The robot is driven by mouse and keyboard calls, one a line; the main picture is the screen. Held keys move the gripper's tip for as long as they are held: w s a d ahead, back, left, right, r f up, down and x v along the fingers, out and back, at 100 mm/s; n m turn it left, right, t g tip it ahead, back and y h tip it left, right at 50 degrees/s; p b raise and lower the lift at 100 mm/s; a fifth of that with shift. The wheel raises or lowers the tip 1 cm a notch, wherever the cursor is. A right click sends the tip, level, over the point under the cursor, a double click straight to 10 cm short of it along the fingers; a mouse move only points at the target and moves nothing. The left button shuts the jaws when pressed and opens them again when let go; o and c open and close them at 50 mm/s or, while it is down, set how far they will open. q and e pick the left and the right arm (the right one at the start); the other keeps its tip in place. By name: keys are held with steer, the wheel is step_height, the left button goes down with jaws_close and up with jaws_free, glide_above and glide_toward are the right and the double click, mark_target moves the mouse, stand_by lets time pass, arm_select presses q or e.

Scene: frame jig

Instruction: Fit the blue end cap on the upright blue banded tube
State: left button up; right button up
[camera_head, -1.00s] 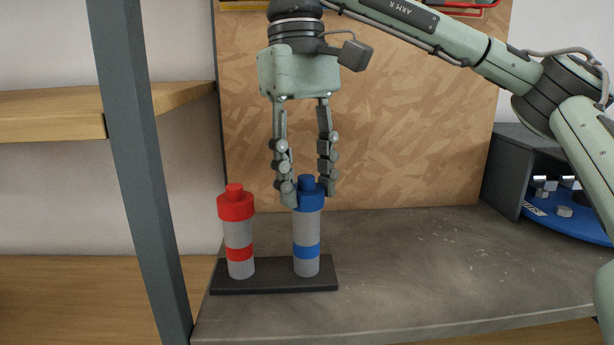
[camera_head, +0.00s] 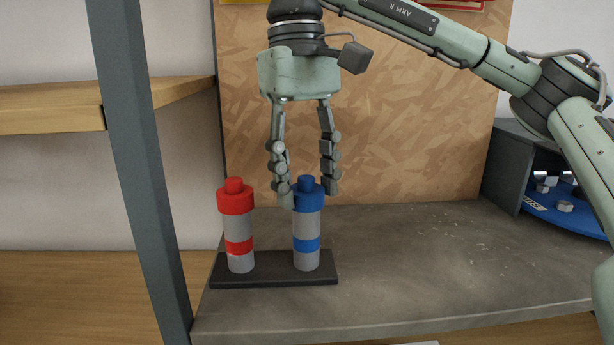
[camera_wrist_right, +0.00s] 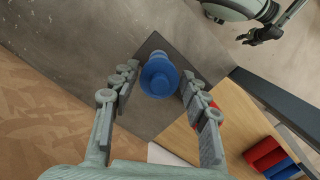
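The blue end cap (camera_head: 309,195) sits on top of the upright grey tube with a blue band (camera_head: 306,243), and looks straight and seated. The cap also shows from above in the right wrist view (camera_wrist_right: 159,76), where it hides the tube. My right gripper (camera_head: 308,197) points down with one finger on each side of the cap. Its fingers (camera_wrist_right: 155,90) are spread, with gaps to the cap in the wrist view. A gripper of my left arm (camera_wrist_right: 256,36) shows small at the top right of the wrist view; its finger opening is unclear.
A red-capped, red-banded tube (camera_head: 238,230) stands close on the left, on the same dark base plate (camera_head: 275,281). A grey post (camera_head: 140,170) rises further left. An open dark box with a blue fixture (camera_head: 570,215) is at the right. The grey bench between is clear.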

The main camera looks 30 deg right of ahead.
steer(key=shift+o, duration=1.2)
steer(key=shift+r, duration=0.1)
step_height(320, 180, up, 12)
steer(key=w, duration=0.1)
steer(key=shift+w, duration=0.2)
steer(key=shift+a, duration=0.1)
